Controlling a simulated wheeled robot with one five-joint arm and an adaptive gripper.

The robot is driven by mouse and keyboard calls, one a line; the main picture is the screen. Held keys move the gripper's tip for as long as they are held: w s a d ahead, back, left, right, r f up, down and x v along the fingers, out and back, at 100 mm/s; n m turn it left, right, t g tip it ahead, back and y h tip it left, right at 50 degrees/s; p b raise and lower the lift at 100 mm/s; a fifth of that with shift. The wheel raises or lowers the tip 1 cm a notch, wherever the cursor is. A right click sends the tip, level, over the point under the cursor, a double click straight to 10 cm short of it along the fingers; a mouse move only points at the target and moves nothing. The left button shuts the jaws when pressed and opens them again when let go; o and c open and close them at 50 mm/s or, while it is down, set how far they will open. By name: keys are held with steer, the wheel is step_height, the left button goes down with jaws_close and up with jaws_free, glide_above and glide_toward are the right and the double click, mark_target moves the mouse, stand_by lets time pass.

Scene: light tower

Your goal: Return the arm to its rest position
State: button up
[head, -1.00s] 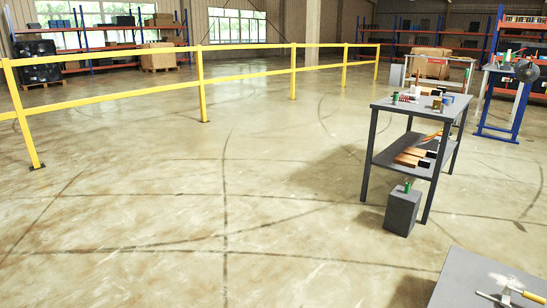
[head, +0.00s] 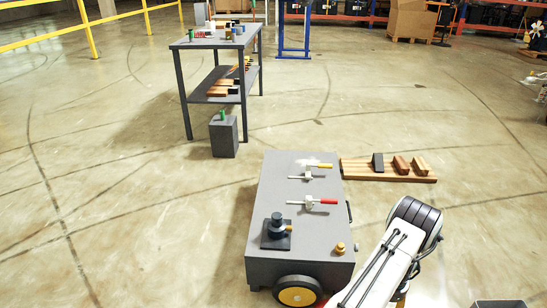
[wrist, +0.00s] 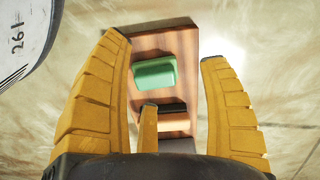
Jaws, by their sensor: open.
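My gripper (wrist: 164,48) shows in the wrist view with its ridged yellow fingers spread apart and nothing held between them. Beyond the fingers is a reddish-brown wooden board (wrist: 146,44). A green block (wrist: 154,73) and a dark block (wrist: 172,106) are on the board, seen between the fingers; the gap to them cannot be told. My white and black arm (head: 385,262) reaches in at the lower right of the head view. Its gripper end is not visible there.
A low grey cart (head: 268,215) with clamps and a black fixture stands left of my arm. A wooden slatted board (head: 358,172) with blocks lies behind the arm. A grey workbench (head: 218,40) and a grey box (head: 223,138) stand farther back. Floor at left is clear.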

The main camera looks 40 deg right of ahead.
steer(key=w+a+r+n+p, duration=0.2)
steer(key=w+r+n+p, duration=0.3)
steer(key=r, duration=0.6)
steer(key=w+a+r+p, duration=0.2)
steer(key=w+r+p, duration=0.1)
steer(key=w+r, duration=0.6)
steer(key=w+a+r+n+p, duration=0.25)
steer(key=w+r+p, duration=0.25)
steer(key=r, duration=0.7)
steer(key=w+a+r+n+t+h+p, duration=0.1)
steer(key=w+a+r+n+p, duration=0.2)
steer(key=r, duration=0.4)
steer(key=w+a+r+n+p, duration=0.1)
steer(key=w+a+r+p, duration=0.25)
steer(key=r, duration=0.35)
steer(key=a+r+n+t+p, duration=0.1)
steer(key=a+r+n+p, duration=0.75)
steer(key=a+r, duration=1.15)
steer(key=s+a+r+n+p, duration=0.3)
steer(key=a+r+p, duration=0.3)
steer(key=r, duration=0.2)
steer(key=s+a+r+n+t+y+p, duration=0.1)
steer(key=s+a+r+n+p, duration=0.2)
steer(key=s+a+r+p, duration=0.3)
steer(key=shift+p+v, duration=0.45)
steer(key=shift+v, duration=0.7)
